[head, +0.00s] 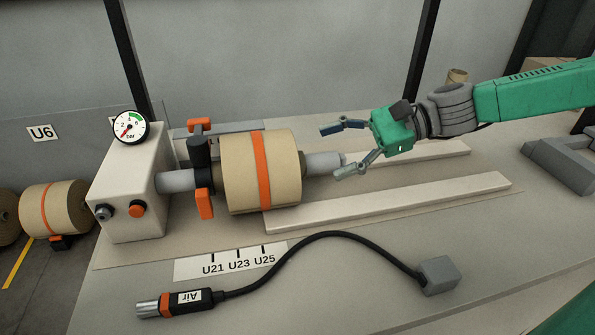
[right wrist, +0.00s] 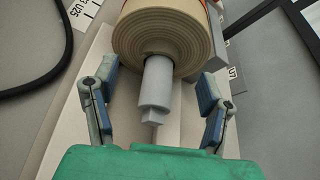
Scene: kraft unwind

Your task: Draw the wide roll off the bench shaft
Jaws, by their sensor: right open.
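The wide roll (head: 285,175) is tan kraft paper with an orange band, sitting on the grey bench shaft (head: 322,163). The shaft's free end sticks out to the right of the roll. My right gripper (head: 343,150) is open, and its fingers stand on either side of the shaft end, short of the roll. In the right wrist view the roll's coiled face (right wrist: 165,38) is ahead, and the stepped shaft end (right wrist: 155,95) lies between the two open fingers (right wrist: 157,105), with gaps on both sides. My left gripper is not in view.
A white block with a gauge (head: 130,126) carries the shaft. A black collar with orange handles (head: 203,165) is left of the roll. Two pale rails (head: 400,203) lie along the bench. A black air hose (head: 335,234) curves across the front. Another roll (head: 62,205) is at far left.

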